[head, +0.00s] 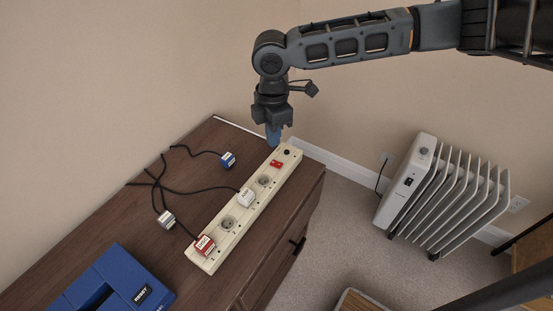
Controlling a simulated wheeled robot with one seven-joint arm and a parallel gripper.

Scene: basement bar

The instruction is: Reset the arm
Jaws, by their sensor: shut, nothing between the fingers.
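My gripper (273,136) hangs from my arm, pointing down, in the head view. My arm reaches in from the upper right.
The strip lies on a dark wooden cabinet (130,217). A red plug (203,245) and a white plug (245,197) sit on it. A blue plug (227,159), a grey plug (166,219) and a blue device (115,280) lie left. A white radiator (440,195) stands right.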

